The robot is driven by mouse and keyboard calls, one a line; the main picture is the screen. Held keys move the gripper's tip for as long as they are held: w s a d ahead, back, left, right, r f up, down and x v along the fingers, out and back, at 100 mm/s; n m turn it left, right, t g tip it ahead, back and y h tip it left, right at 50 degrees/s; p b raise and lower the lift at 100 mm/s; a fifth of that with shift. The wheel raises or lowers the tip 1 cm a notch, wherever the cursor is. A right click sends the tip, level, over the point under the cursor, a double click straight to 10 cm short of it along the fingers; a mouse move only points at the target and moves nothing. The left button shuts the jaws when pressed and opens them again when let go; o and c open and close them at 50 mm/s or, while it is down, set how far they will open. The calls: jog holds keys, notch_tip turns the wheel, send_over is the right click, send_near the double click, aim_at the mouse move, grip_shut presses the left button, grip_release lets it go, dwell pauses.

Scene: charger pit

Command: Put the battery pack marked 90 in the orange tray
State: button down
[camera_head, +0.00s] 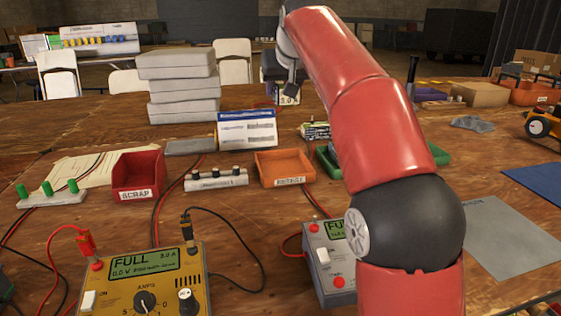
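No battery pack with a readable 90 shows. My red arm rises on the right and bends over at the top. My gripper (288,92) hangs small and dark at its far end, beyond the orange tray in the picture. Its fingers blend with dark things behind, so whether it is open or holds something is unclear. The arm hides part of the table.
A yellow charger (138,290) reading FULL and a grey charger (325,280) stand in front with cables. A red SCRAP tray (138,180), a white strip (215,181), a standing card (247,132) and stacked grey slabs (178,85) lie left. A green tray (441,157) is partly behind my arm.

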notch_tip(320, 180, down, 18)
jog(key=b, duration=0.5)
jog(key=shift+f+b, duration=0.15)
jog(key=shift+b, duration=0.15)
jog(key=c, duration=0.7)
grip_release()
jog(key=shift+s, duration=0.1)
jog(key=shift+s+r, duration=0.15)
jog(key=shift+r, duration=0.15)
jog(key=p+v, duration=0.1)
jog(key=v, duration=1)
jog(key=shift+s+r, duration=0.1)
jog(key=shift+s, duration=0.1)
